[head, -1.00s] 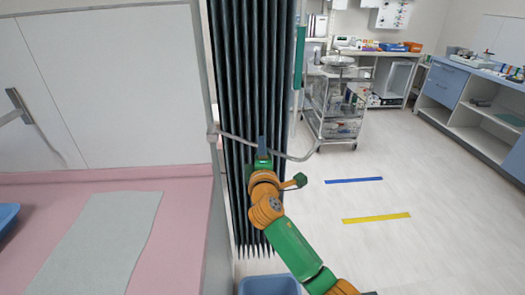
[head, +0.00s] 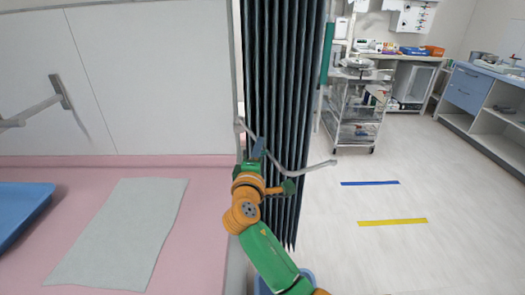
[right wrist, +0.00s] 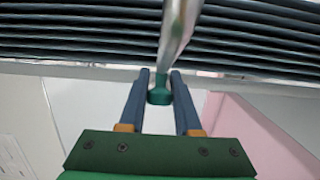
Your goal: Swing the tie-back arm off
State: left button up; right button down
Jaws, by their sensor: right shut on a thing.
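The tie-back arm (head: 302,171) is a thin grey metal bar with a bent end. It runs from the edge of the white wall panel, across the front of the dark pleated curtain (head: 283,90), to a free end at the right. My right gripper (head: 257,150) is shut on the bar near its wall end. In the right wrist view the bar (right wrist: 176,35) runs down between the blue fingers (right wrist: 161,98), with a green piece (right wrist: 159,97) at its near end. The grip itself is partly hidden in the head view. My left gripper is not in view.
A pink-topped counter (head: 205,215) with a grey sheet (head: 120,230) and a blue tray (head: 18,212) lies at the left. A blue bin (head: 307,277) stands below my right arm. A metal trolley (head: 357,105) is behind.

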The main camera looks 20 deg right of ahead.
jog(key=shift+a+f, duration=0.1)
jog(key=shift+f, duration=0.2)
jog(key=c, duration=0.8)
grip_release()
jog(key=shift+o, duration=0.8)
jog(key=shift+s+r, duration=0.1)
jog(key=shift+r, duration=0.1)
jog(key=b+v, duration=0.1)
jog(key=v, duration=0.6)
